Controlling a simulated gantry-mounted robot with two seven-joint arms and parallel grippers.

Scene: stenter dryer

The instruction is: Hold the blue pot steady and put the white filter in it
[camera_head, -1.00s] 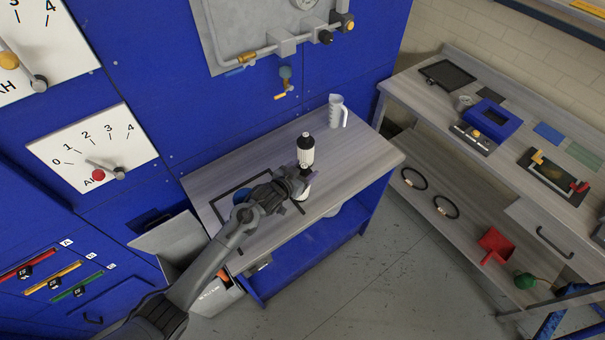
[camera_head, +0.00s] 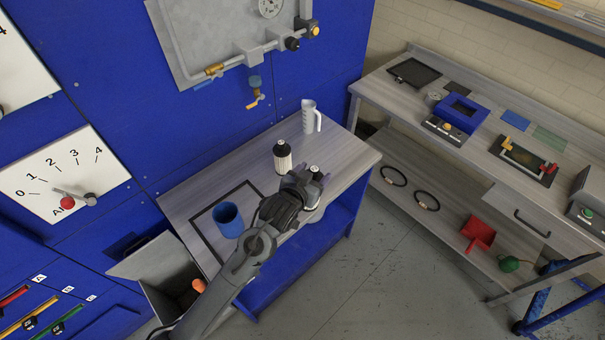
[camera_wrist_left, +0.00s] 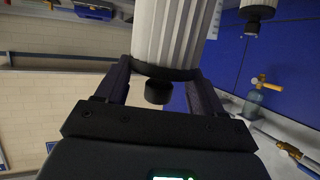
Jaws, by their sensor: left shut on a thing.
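The blue pot (camera_head: 229,219) stands upright and uncovered on the table, inside a dark square outline. My left gripper (camera_head: 308,186) is to its right, apart from it, and is shut on a white pleated filter (camera_head: 314,190). In the left wrist view this filter (camera_wrist_left: 168,30) sits between the fingers, its black end cap and knob toward the palm. My arm and hand hide part of it in the head view. A second white filter (camera_head: 282,161) with a black cap stands on the table behind my gripper. My right gripper is not in view.
A clear measuring jug (camera_head: 309,117) stands at the table's back. An open grey bin (camera_head: 165,265) is at the left. A workbench (camera_head: 400,88) stands right, across open floor.

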